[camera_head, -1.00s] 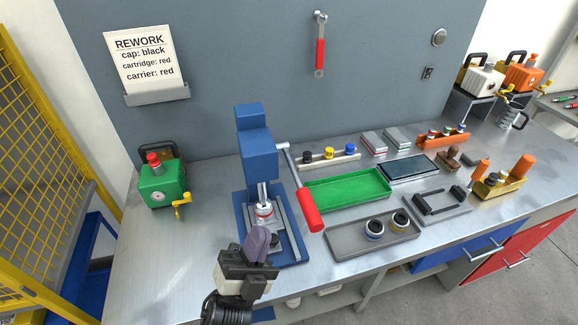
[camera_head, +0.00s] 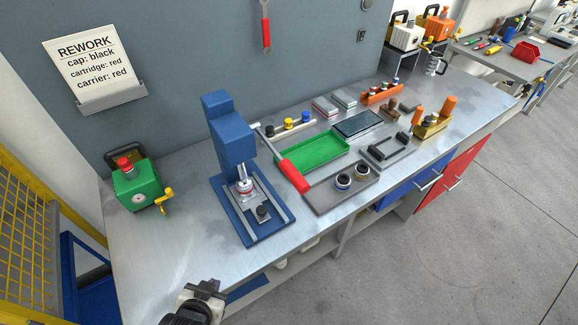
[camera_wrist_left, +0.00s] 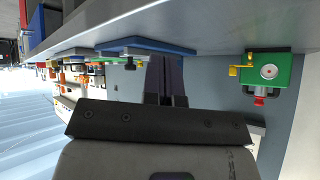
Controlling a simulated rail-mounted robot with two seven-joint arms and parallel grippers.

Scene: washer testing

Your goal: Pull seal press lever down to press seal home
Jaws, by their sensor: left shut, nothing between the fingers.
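The blue seal press (camera_head: 230,135) stands on the bench. Its lever, with a red handle (camera_head: 293,176), slopes down to the right from the press head. A pale part with a red band (camera_head: 245,188) sits under the ram on the press base; whether the seal is fully seated is too small to tell. My left gripper (camera_head: 212,288) is at the bottom of the head view, in front of the bench edge and apart from press and lever. In the left wrist view its fingers (camera_wrist_left: 165,78) are together and empty. My right gripper is not in view.
A green tray (camera_head: 312,152) and a grey tray (camera_head: 322,196) with two ringed parts lie right of the press. A green device (camera_head: 136,188) with a yellow tap stands left. The bench front left of the press is clear. A rework card (camera_head: 88,60) hangs behind.

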